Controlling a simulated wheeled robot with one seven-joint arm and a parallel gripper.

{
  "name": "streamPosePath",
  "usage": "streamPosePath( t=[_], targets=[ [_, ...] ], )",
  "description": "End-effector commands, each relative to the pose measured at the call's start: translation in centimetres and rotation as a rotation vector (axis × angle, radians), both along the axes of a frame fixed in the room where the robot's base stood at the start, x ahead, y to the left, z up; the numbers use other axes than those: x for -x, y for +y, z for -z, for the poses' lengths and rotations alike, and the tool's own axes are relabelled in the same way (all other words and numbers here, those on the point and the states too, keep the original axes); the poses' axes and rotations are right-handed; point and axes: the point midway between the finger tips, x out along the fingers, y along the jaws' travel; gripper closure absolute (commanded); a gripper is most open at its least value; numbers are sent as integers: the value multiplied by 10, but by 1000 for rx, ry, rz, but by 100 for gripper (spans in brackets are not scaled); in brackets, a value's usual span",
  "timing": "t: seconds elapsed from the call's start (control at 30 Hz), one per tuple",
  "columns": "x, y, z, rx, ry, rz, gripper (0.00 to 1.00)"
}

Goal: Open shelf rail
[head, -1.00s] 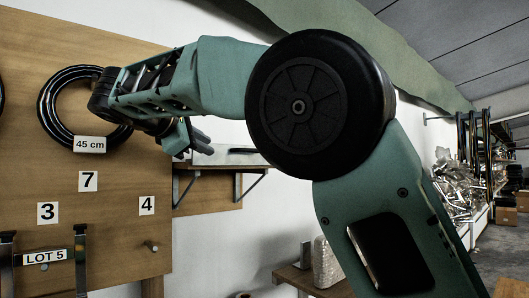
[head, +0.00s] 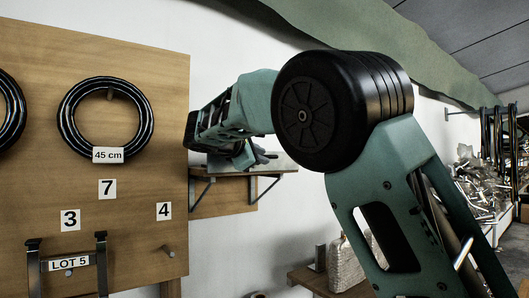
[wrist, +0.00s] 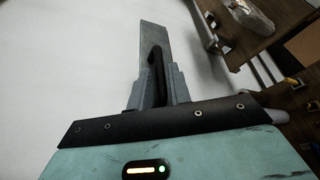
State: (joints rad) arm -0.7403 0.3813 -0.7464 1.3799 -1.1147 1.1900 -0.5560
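A wooden wall shelf (head: 228,172) on metal brackets stands behind my arm in the head view, partly hidden by it. A pale grey flat piece (head: 280,162) shows on its top; I cannot tell if it is the rail. My gripper (head: 258,158) is in front of the shelf, small and partly hidden by my wrist. In the wrist view my grey gripper fingers (wrist: 158,72) have a dark narrow part (wrist: 156,68) between them. A long grey flat bar (wrist: 154,38) extends beyond the fingertips. Whether the fingers touch either is unclear.
A wooden board (head: 140,70) at the left holds black rings (head: 66,130), number tags and a metal frame labelled LOT 5 (head: 70,262). A low wooden table (head: 310,280) with a woven silvery item (head: 345,265) is below my arm. White wall (head: 240,40) surrounds the shelf.

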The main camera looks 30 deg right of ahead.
Motion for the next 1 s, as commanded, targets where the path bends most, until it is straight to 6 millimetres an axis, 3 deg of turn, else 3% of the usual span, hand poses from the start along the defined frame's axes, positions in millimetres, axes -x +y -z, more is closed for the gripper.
streamPosePath(
  t=[0.2,0.53,0.6,0.63,1.0],
  targets=[
    [-8,-19,4,0,1,0,80],
    [-9,-22,6,0,0,-1,80],
    [-9,-22,6,0,0,-1,97],
    [-9,-22,6,0,0,-1,100],
    [-8,-22,9,-2,-24,-2,100]
  ],
)
